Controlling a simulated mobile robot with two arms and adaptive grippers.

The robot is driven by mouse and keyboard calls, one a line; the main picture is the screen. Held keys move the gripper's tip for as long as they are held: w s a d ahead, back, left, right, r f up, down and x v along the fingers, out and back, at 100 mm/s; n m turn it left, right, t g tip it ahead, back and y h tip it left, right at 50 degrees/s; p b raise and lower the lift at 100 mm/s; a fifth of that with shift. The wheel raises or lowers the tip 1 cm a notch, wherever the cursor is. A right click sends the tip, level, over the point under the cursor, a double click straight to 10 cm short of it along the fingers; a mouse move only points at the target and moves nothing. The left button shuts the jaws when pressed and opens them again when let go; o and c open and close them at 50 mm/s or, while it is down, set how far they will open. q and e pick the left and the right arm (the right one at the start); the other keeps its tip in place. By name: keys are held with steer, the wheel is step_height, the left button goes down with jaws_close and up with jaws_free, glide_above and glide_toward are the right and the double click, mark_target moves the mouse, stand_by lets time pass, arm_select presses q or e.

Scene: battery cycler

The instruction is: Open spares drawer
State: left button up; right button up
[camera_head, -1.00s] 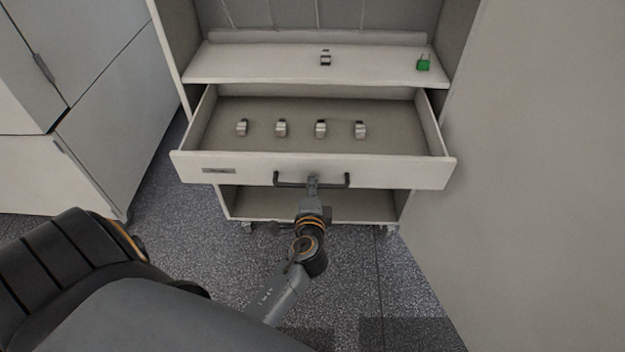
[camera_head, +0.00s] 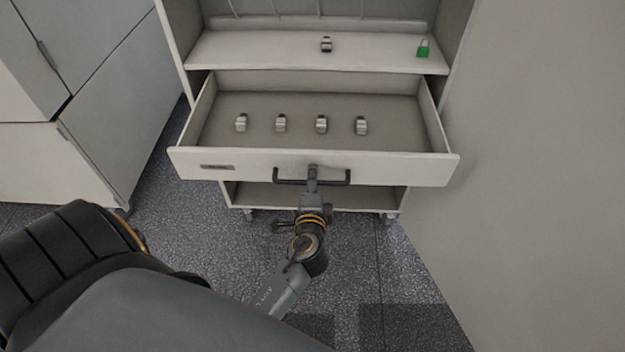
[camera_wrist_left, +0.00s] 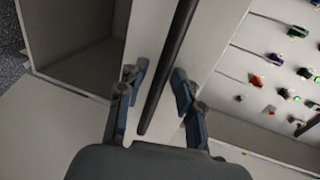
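The spares drawer (camera_head: 395,169) is a pale drawer pulled well out of the cabinet, with its inside showing. Its dark bar handle (camera_head: 338,178) runs across the front. Several small metallic parts (camera_head: 281,123) stand in a row inside. My left gripper (camera_head: 313,173) is at the middle of the handle. In the left wrist view its two blue-padded fingers (camera_wrist_left: 160,85) stand apart, with the handle bar (camera_wrist_left: 172,60) between them. A gap shows beside the bar, so the fingers look open around it. My right gripper is not in view.
Above the drawer, a shelf (camera_head: 250,50) holds a small metallic part (camera_head: 326,44) and a green padlock (camera_head: 423,48). A grey cabinet (camera_head: 110,110) stands on the left and a plain pale panel (camera_head: 540,180) on the right. Speckled floor (camera_head: 190,225) lies open in front.

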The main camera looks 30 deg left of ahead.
arm_select(q)
steer(key=shift+f, duration=0.1)
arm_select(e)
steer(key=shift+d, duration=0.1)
arm_select(q)
steer(key=v, duration=0.7)
steer(key=shift+s, duration=0.15)
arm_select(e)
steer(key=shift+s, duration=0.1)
arm_select(q)
steer(key=shift+d, duration=0.15)
